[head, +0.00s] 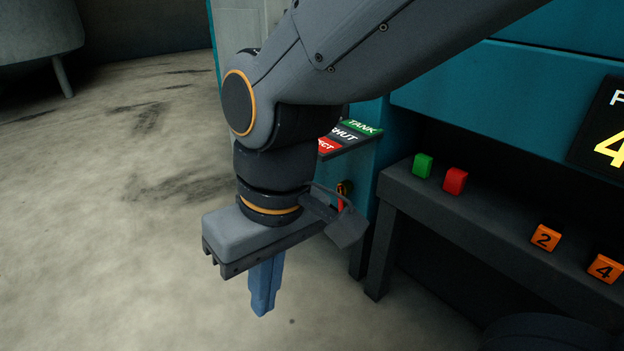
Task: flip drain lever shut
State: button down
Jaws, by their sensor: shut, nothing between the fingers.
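The drain lever (341,203) is a small red handle beside a brass-coloured fitting on the teal machine's side. It shows just right of my wrist, and its lower part is hidden behind my gripper's bracket, so I cannot tell its full angle. Above it is a label plate (350,135) with a green band reading TANK, a black band reading partly HUT and a red band ending in CT. My gripper (263,306) points down with its blue fingers shut and empty. In the picture it is left of and below the lever, apart from it.
A display (605,130) stands above. The concrete floor (120,240) at left is clear.

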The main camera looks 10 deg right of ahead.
aim_at(341, 190)
jog(key=z, duration=1.5)
jog(key=k, duration=0.85)
jog(key=u, duration=0.7)
jog(key=i, duration=0.5)
jog(key=u, duration=0.05)
